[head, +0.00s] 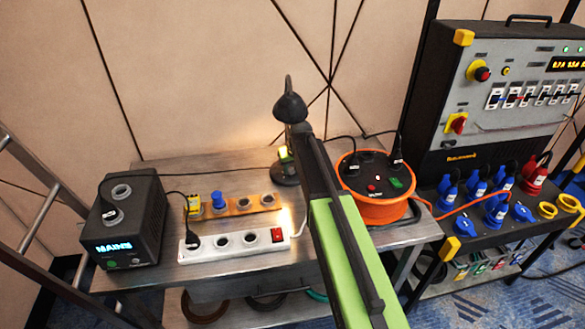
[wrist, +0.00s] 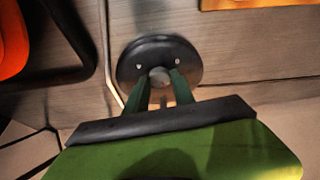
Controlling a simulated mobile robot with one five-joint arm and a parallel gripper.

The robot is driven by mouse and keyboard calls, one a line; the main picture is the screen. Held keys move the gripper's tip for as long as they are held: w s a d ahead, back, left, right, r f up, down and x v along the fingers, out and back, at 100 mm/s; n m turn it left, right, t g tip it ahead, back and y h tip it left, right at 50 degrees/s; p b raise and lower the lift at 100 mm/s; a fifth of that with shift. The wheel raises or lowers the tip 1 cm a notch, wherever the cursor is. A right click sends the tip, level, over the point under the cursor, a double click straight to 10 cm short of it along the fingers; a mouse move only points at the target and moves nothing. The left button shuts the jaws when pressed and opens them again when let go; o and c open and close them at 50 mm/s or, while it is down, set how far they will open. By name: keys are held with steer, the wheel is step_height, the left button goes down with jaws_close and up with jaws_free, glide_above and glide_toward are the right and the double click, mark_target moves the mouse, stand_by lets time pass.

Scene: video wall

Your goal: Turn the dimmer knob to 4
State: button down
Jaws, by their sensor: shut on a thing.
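The dimmer knob (wrist: 158,74) is a small grey cap at the middle of a round black base (wrist: 183,54) in the wrist view. Two pale dots show on the base; I cannot read any numbers or the setting. My gripper (wrist: 159,84) has its green fingers on either side of the knob, shut on it. In the head view the black base (head: 286,176) stands on the bench beyond the power strip, and my arm crosses in front. The knob is hidden there.
A white power strip (head: 235,240) lies at the bench front, with an orange-brown socket strip (head: 240,206) behind it. A dark power box (head: 142,235) stands left. An orange cable reel (head: 377,211) stands close right of my arm. A power cabinet stands further right.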

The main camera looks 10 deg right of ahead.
steer(key=m, duration=0.1)
steer(key=m+h, duration=0.1)
steer(key=m, duration=0.2)
steer(key=shift+a+m+h, duration=0.25)
steer(key=shift+m+h, duration=0.05)
steer(key=shift+h, duration=0.1)
steer(key=m, duration=0.2)
steer(key=m+h, duration=0.1)
steer(key=shift+w+a+m+g, duration=0.1)
steer(key=shift+w+m+g, duration=0.1)
steer(key=shift+m+g, duration=0.2)
steer(key=m+g+h, duration=0.1)
steer(key=m, duration=0.2)
steer(key=shift+w+a+m, duration=0.1)
steer(key=shift+m, duration=0.2)
steer(key=shift+w+m+g+h, duration=0.1)
steer(key=shift+m+g+h, duration=0.45)
steer(key=shift+m, duration=1.35)
steer(key=shift+g, duration=0.25)
steer(key=c, duration=1.1)
jaws_free()
steer(key=shift+o, duration=0.2)
